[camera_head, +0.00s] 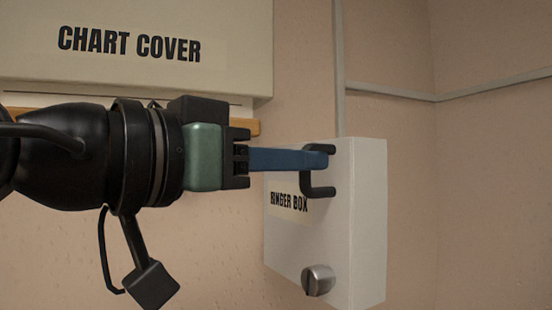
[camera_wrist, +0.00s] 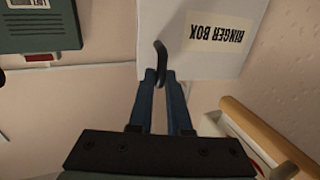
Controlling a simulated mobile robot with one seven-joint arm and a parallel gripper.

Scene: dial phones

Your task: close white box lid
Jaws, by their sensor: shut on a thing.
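The white ringer box (camera_head: 358,225) is on the wall at the right in the head view, with a "RINGER BOX" label, a black handle (camera_head: 322,192) and a silver knob (camera_head: 318,280). Its labelled white face (camera_wrist: 205,55) also shows at the top of the wrist view. I cannot tell how far its lid stands open. My gripper (camera_head: 318,158) comes from the left, its blue fingers shut on the black handle. In the wrist view the handle (camera_wrist: 161,53) sits between the fingertips (camera_wrist: 164,76), and the fingers hide part of it.
A large cream panel marked "CHART COVER" (camera_head: 130,45) is at the upper left, above my arm. A wooden bar (camera_wrist: 265,135) shows at the right of the wrist view. A grey-green box (camera_wrist: 40,28) is at its upper left. The wall right of the white box is bare apart from thin conduits (camera_head: 392,94).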

